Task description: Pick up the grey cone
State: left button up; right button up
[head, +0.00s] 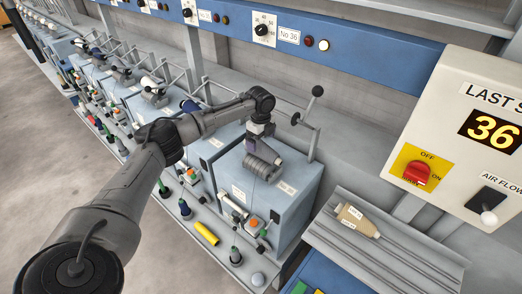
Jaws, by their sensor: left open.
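The grey cone (270,150) lies on the ridged grey drum (260,168) on top of the nearest blue machine. It is small in the head view and partly hidden by my gripper. My left gripper (260,136) points down just above the cone. It is open, with its fingers close to the cone; I cannot tell whether they touch it. My right gripper is not in view.
A tan cone (354,218) lies on a grey ribbed shelf (390,246) at right. A crank lever (308,106) stands behind the drum. A yellow tube (206,233) and several bobbins line the machine's front ledge. A control box (450,140) stands at right.

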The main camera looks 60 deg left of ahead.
aim_at(261, 144)
pick_arm(q)
jog(key=shift+f+p, duration=0.35)
jog(key=shift+f, duration=2.45)
jog(key=shift+c, duration=0.3)
jog(key=c, duration=1.1)
